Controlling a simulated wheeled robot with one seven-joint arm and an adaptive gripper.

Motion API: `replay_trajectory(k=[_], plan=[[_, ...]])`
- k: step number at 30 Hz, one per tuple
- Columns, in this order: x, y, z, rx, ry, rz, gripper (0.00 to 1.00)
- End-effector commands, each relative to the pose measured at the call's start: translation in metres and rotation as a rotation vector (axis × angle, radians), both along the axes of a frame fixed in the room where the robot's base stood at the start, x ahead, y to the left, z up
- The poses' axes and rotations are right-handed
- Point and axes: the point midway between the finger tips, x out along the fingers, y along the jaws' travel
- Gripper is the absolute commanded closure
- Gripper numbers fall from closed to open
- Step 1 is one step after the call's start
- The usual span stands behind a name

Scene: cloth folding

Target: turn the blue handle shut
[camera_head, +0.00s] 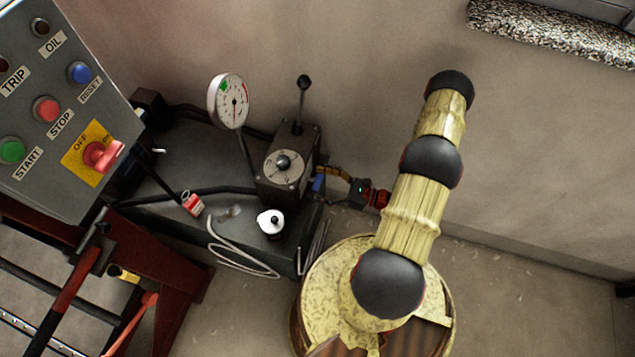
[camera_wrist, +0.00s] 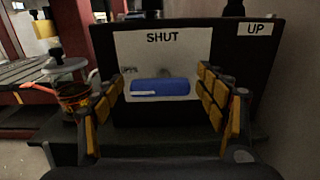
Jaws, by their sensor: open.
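The blue handle (camera_wrist: 160,88) lies level across a white plate (camera_wrist: 190,45) marked SHUT, on the front of a dark box, in the wrist view. In the head view the blue handle (camera_head: 318,184) is a small patch on the right side of the dark valve box (camera_head: 285,165). My gripper (camera_wrist: 160,84) is open, with one yellow-padded finger to the left and one to the right of the handle's ends. I see no contact between the fingers and the handle. In the head view my gripper (camera_head: 332,173) is close to the box's right side, partly hard to make out.
A gauge (camera_head: 229,101) and a black-knobbed lever (camera_head: 303,95) stand up by the box. A white-capped part (camera_head: 270,222) and loose cable lie on the dark bench. A control panel (camera_head: 60,100) is at left. A wall runs along the right.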

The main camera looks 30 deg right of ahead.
Motion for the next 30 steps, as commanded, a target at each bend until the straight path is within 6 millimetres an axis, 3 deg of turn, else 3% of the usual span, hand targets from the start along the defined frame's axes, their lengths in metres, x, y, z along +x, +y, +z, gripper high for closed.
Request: replay_trajectory(k=[10, 30], plan=[[0.0026, 0.0022, 0.0004, 0.001, 0.001, 0.000, 0.27], [0.0024, 0.0023, 0.0003, 0.001, 0.001, 0.000, 0.65]])
